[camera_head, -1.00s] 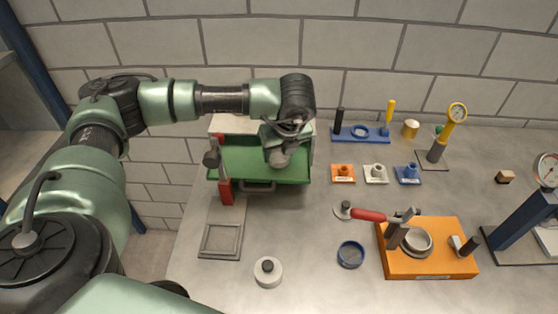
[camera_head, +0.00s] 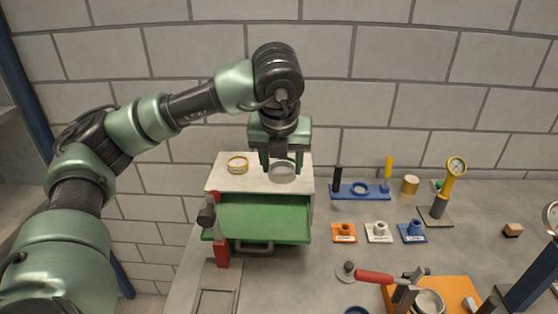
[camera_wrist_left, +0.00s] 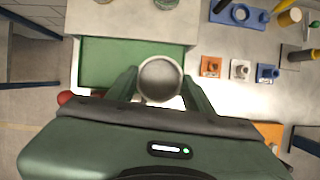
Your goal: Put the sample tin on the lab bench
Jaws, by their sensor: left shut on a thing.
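My left gripper (camera_head: 282,168) points down, shut on the sample tin (camera_head: 283,174), a round, pale grey open-topped tin. In the wrist view the tin (camera_wrist_left: 160,78) sits between the two green fingers, above the open green drawer (camera_wrist_left: 105,62). In the head view the tin appears in front of the pale cabinet top, raised clear of the drawer (camera_head: 262,218). The lab bench (camera_head: 330,275) is the grey surface around the cabinet. My right gripper is not in view.
The pale cabinet (camera_head: 222,180) carries a brass-coloured ring (camera_head: 237,163). Orange (camera_head: 344,232), white (camera_head: 378,232) and blue (camera_head: 411,231) holders stand to the right. An orange fixture (camera_head: 455,292) is at front right. Bench in front of the drawer is clear.

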